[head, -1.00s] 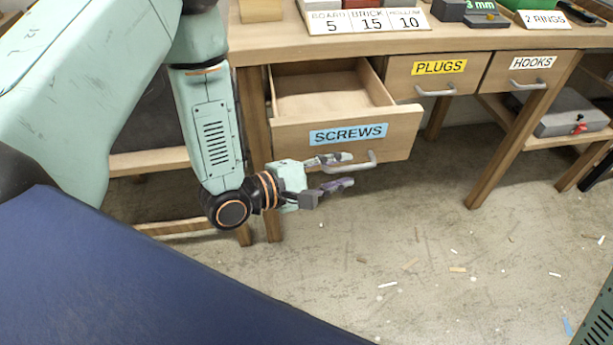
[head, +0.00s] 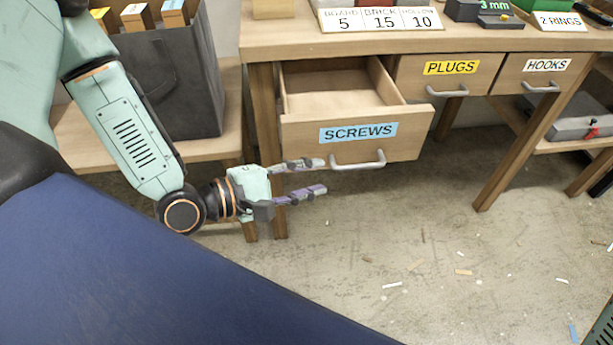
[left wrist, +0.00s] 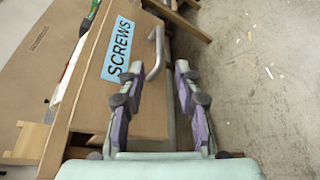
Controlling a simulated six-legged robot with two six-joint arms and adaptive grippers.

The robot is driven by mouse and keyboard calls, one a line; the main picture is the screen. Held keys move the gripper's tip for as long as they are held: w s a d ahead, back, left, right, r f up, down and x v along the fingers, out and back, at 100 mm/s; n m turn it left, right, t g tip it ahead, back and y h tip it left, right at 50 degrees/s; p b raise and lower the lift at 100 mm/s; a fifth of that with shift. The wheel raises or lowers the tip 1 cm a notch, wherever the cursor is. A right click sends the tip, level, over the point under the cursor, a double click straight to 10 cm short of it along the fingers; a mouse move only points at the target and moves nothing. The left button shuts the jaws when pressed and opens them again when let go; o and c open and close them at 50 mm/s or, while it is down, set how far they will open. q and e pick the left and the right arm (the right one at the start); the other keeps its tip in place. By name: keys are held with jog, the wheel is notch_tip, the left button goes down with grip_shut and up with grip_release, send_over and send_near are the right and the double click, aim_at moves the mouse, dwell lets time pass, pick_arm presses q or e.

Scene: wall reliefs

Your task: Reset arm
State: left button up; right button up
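My left gripper (head: 322,177) is open and empty, its fingers spread, left of and a little below the handle of the screws drawer. In the left wrist view, the two purple-padded fingers (left wrist: 158,95) stand apart with nothing held between them. The screws drawer (head: 410,146) is pulled out, and the visible part of its inside is bare. Its grey handle (head: 357,164) shows clear of the fingers in the head view; in the left wrist view the handle (left wrist: 157,50) lies beyond the fingertips. My right gripper is in neither view.
The plugs drawer (head: 418,82) and hooks drawer (head: 507,83) are shut. A dark grey bin (head: 185,80) stands on a low shelf at left. Table legs (head: 517,163) stand at right. The floor (head: 420,250) has only small scraps.

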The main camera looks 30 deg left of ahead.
pick_arm(q)
jog(key=shift+s+r, duration=0.1)
jog(key=shift+s, duration=0.05)
dwell(0.6)
jog(key=s+a+f+m+g+y, duration=0.1)
jog(key=s+f+m+g+y, duration=0.2)
jog(key=f+m, duration=0.25)
jog(key=s+a+f+m+g+y, duration=0.2)
jog(key=s+f+m+g, duration=0.15)
jog(key=f, duration=0.25)
jog(key=s+a+f+m+g+y, duration=0.1)
jog(key=s+f+m+g+y, duration=0.3)
jog(key=s, duration=1.1)
notch_tip(320, 180, down, 4)
jog(key=m+g, duration=0.2)
jog(key=m, duration=0.1)
jog(key=shift+s+a+m, duration=0.2)
jog(key=shift+a+m, duration=0.05)
jog(key=shift+m, duration=0.05)
